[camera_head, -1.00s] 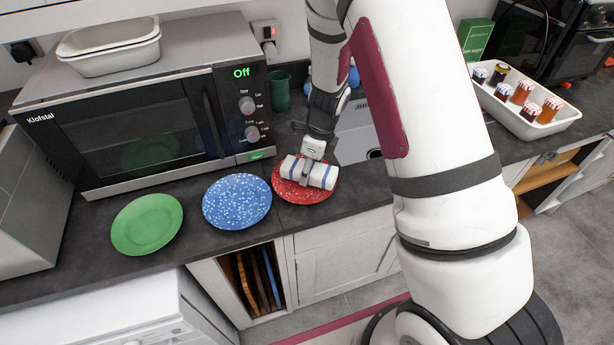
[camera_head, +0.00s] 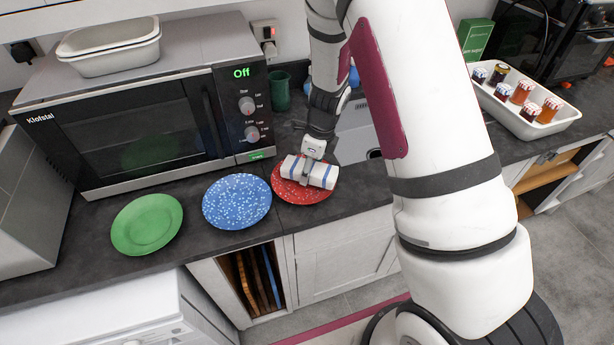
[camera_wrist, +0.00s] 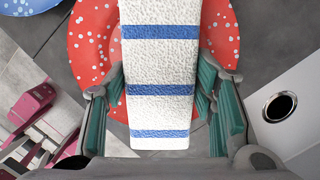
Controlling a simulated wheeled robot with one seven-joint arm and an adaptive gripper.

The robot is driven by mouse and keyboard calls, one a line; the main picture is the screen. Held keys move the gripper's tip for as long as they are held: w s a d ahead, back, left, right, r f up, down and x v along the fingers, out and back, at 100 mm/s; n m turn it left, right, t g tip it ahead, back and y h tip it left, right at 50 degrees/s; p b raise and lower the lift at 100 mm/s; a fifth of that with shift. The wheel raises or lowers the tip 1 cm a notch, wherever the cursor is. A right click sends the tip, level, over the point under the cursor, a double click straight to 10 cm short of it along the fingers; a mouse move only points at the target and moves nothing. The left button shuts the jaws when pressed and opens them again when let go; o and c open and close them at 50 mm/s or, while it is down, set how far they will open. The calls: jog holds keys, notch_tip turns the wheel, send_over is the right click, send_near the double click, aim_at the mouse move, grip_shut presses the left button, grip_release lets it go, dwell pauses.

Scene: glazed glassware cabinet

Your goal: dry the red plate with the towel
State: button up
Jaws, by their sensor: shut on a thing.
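The red speckled plate (camera_head: 287,192) lies on the dark counter, to the right of the blue plate. The white towel with blue stripes (camera_head: 323,176) is a folded roll over the plate; it hides the plate's middle. My gripper (camera_head: 308,172) is shut on the towel from above. In the wrist view the towel (camera_wrist: 160,65) runs up the picture between my gripper's fingers (camera_wrist: 160,95), and the red plate (camera_wrist: 90,50) shows on both sides of it. The towel appears to touch the plate, but I cannot see the contact.
A blue speckled plate (camera_head: 237,201) and a green plate (camera_head: 147,223) lie to the left. A microwave (camera_head: 140,120) stands behind them. The sink (camera_head: 358,133) is behind my arm. A tray (camera_head: 545,127) with several jars stands at right. The counter's front edge is close.

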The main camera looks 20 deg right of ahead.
jog(key=shift+r+p, duration=1.4)
jog(key=shift+r, duration=3.5)
jog(key=shift+f, duration=0.1)
